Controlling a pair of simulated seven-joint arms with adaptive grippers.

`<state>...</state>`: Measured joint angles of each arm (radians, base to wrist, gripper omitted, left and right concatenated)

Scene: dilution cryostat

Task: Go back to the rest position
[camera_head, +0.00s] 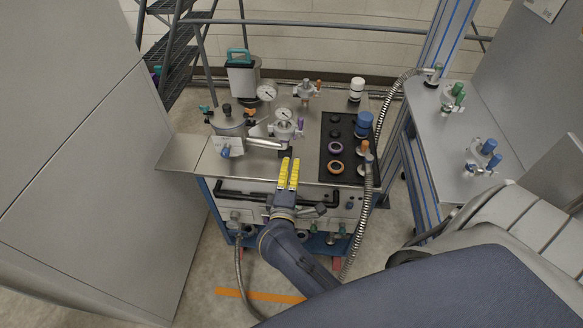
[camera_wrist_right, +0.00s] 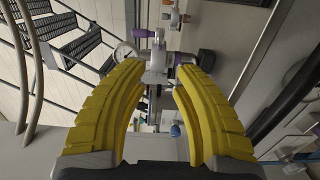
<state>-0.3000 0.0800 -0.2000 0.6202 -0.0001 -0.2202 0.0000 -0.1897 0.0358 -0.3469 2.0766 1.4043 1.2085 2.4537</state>
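My right gripper (camera_head: 289,172) has yellow fingers and is over the front edge of the metal cart (camera_head: 185,153), pointing away from me. In the right wrist view the fingers (camera_wrist_right: 159,78) stand apart with nothing between them, so the gripper is open and empty. A valve with a purple part (camera_head: 286,130) and a gauge is beyond the fingertips. The valve also shows between and past the fingers in the right wrist view (camera_wrist_right: 157,58). My left gripper is not in the head view.
A black panel (camera_head: 327,167) with rings and caps lies right of the gripper. A black handle bar (camera_head: 240,196) runs along the cart front. A flexible metal hose (camera_head: 378,150) passes at the right. A grey cabinet (camera_head: 90,180) stands left. A side bench (camera_head: 432,125) stands right.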

